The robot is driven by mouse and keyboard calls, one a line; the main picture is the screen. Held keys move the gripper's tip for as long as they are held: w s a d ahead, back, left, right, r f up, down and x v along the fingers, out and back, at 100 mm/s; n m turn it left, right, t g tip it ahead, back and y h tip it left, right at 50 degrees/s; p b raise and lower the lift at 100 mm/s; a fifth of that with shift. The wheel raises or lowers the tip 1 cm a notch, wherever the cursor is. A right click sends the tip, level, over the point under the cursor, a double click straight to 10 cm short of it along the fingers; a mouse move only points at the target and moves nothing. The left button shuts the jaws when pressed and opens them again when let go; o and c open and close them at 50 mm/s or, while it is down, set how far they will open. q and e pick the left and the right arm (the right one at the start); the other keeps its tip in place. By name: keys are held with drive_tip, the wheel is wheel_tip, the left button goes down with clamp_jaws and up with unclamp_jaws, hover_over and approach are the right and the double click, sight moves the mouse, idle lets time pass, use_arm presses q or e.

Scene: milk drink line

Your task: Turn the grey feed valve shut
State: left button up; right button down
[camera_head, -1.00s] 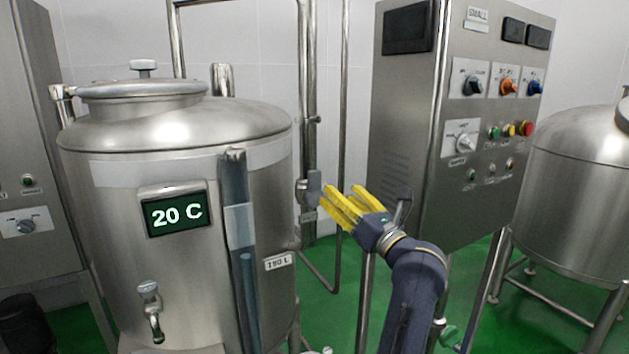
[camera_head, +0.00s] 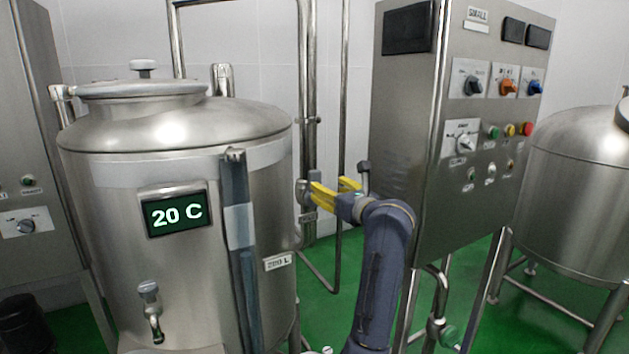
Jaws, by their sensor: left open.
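The grey feed valve (camera_head: 302,192) sits on the vertical steel pipe just right of the large tank. Its front is partly hidden by my yellow fingers. My left gripper (camera_head: 327,185) is open, with one finger reaching over the valve's right side and the other apart from it, farther right. I cannot tell whether the finger touches the valve or how the handle is turned. My right gripper is out of view.
The large tank (camera_head: 110,240) has a 20 C display (camera_head: 176,213), a sight tube (camera_head: 238,190) and a small litre label (camera_head: 278,262). A control cabinet (camera_head: 405,130) stands close on the right. A second tank (camera_head: 575,180) is at far right.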

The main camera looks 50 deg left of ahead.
sight(316, 180)
use_arm(q)
drive_tip(key=a, duration=0.2)
drive_tip(key=w+a, duration=0.1)
drive_tip(key=a, duration=0.5)
drive_tip(key=shift+w+a, duration=0.2)
drive_tip(key=shift+w, duration=0.15)
clamp_jaws()
